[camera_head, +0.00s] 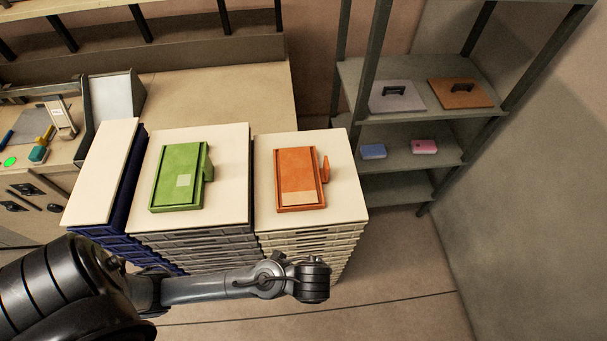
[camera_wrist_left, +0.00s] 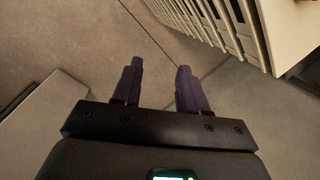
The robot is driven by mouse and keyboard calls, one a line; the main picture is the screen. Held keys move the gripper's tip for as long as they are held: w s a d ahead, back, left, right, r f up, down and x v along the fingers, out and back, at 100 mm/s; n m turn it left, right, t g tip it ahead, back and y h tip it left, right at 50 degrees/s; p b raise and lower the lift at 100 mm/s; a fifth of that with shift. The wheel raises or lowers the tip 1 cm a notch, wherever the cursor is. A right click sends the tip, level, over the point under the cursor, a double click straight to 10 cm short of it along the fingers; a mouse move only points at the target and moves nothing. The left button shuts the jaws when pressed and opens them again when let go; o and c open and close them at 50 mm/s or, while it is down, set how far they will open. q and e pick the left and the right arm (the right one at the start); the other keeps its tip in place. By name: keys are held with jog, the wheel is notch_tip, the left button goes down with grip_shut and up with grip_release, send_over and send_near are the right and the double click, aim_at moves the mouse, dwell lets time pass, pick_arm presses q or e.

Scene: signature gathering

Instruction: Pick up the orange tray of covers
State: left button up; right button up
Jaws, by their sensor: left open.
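The orange tray (camera_head: 298,168) lies flat on the white top of the right-hand drawer stack. It has a raised rim, a paler patch near its front edge and an upright orange handle on its right side. My left arm reaches in from the left in front of the stacks, its wrist below and in front of the orange tray. In the left wrist view my left gripper (camera_wrist_left: 156,82) is open and empty, its two dark fingers apart above bare floor. The tray is not in that view. My right gripper is not in view.
A similar green tray (camera_head: 180,176) lies on the middle drawer stack (camera_head: 228,143). A narrower blue-sided stack (camera_head: 103,170) stands left of it. A metal shelf (camera_head: 410,133) at the right holds grey and brown handled boards and small blue and pink items. Floor is clear in front.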

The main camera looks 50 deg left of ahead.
pick_arm(q)
jog(key=w+a+f+m+t+y+b, duration=0.1)
jog(key=w+a+m+y+b, duration=0.1)
jog(key=w+m, duration=0.25)
jog(key=m+t+y+b, duration=0.4)
jog(key=y, duration=0.2)
send_near(328, 173)
jog(key=shift+n, duration=0.25)
jog(key=p+x, duration=0.1)
jog(key=x, duration=0.3)
jog(key=shift+w+a+f, duration=0.1)
jog(key=shift+w+a, duration=0.1)
jog(key=shift+w, duration=0.1)
jog(key=shift+w+a+f, duration=0.25)
jog(key=shift+a, duration=0.1)
jog(key=p+x, duration=0.1)
jog(key=x, duration=0.3)
jog(key=shift+a+f, duration=0.1)
jog(key=shift+a, duration=0.05)
jog(key=shift+w+a+f, duration=0.2)
jog(key=shift+a+f, duration=0.1)
grip_shut()
